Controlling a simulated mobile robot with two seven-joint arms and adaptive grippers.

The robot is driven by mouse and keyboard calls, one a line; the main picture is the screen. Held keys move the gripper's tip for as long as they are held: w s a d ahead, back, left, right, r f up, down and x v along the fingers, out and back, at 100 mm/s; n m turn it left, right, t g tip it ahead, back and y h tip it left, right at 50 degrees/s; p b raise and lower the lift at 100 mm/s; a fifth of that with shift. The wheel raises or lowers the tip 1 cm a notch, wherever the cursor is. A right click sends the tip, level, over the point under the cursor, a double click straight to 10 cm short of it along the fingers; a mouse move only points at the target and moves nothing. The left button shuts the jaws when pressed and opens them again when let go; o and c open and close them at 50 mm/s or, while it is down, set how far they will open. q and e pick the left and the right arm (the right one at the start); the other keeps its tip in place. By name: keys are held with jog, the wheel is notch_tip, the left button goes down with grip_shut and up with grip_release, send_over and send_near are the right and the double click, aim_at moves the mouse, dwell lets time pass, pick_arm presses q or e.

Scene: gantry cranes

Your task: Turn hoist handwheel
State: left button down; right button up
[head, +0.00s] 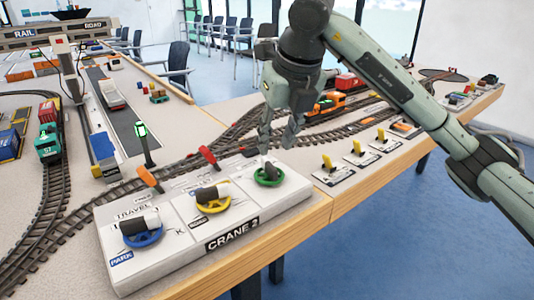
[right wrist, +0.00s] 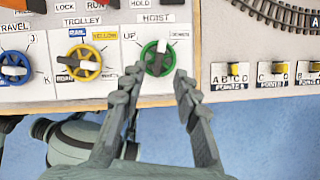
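The hoist handwheel (head: 268,178) is a small green wheel at the right end of the white CRANE 2 panel (head: 166,262). In the right wrist view the green wheel (right wrist: 146,58) has a pale bar at its upper part and a dark part lower down, under the HOIST label, with UP at its left. My right gripper (head: 278,146) is just above the wheel in the head view. In the right wrist view its fingers (right wrist: 158,76) are spread and empty, with the wheel ahead between the tips. I see no contact. My left gripper is not in view.
A yellow handwheel (head: 227,202) and a blue handwheel (head: 160,236) sit to the left on the panel. Red (head: 208,155) and orange (head: 150,179) levers stand behind them. Several small yellow-levered switches (head: 360,148) lie to the right. Model tracks run behind.

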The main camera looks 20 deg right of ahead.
aim_at(270, 165)
jog(key=x, duration=0.6)
jog(key=shift+f, duration=0.3)
grip_shut()
